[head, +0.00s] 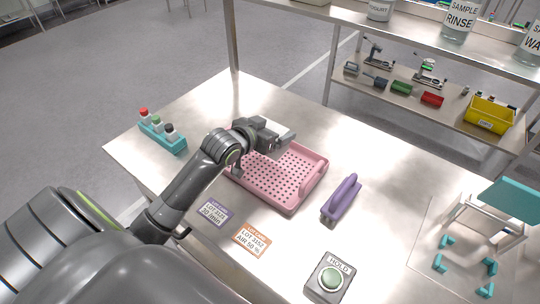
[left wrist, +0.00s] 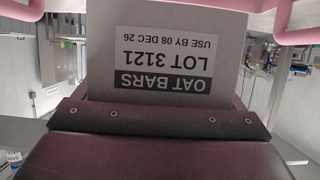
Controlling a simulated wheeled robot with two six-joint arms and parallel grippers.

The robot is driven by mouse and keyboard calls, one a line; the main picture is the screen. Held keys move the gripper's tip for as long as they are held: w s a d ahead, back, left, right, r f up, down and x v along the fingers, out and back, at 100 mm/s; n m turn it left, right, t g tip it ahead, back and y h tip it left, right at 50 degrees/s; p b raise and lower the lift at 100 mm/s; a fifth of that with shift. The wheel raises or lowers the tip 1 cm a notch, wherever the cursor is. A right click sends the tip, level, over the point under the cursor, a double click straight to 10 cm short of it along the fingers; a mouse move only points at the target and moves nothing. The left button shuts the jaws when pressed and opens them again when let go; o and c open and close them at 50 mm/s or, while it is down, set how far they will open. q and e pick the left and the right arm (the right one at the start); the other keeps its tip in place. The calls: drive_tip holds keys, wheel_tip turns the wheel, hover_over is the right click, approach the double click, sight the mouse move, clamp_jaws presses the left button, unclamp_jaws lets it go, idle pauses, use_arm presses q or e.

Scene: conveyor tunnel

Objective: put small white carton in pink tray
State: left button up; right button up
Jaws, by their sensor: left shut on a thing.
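The pink tray (head: 290,184) lies on the steel table, with a perforated floor and raised handles. My left gripper (head: 272,138) is over the tray's far left part and is shut on the small white carton (head: 287,136). In the left wrist view the carton (left wrist: 168,52) fills the middle, its label upside down, reading OAT BARS, LOT 3121. The tray's pink handles (left wrist: 297,34) show at that view's top corners. The gripper partly hides the carton in the head view, and I cannot tell whether the carton touches the tray. My right gripper is not in view.
A teal rack (head: 162,137) with several capped bottles stands left. A purple holder (head: 341,197) stands right of the tray. Two lot cards (head: 252,239) and a HOLD button box (head: 329,279) lie in front. A small rack with teal parts (head: 492,218) is at right.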

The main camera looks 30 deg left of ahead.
use_arm(q)
drive_tip(key=shift+f, duration=3.55)
drive_tip(key=shift+f, duration=0.2)
drive_tip(key=o, duration=1.1)
drive_tip(key=shift+r, duration=0.25)
drive_tip(key=d+v, duration=0.1)
drive_tip(key=v, duration=1.1)
drive_tip(key=shift+a, duration=0.4)
drive_tip(key=shift+s+f, duration=0.15)
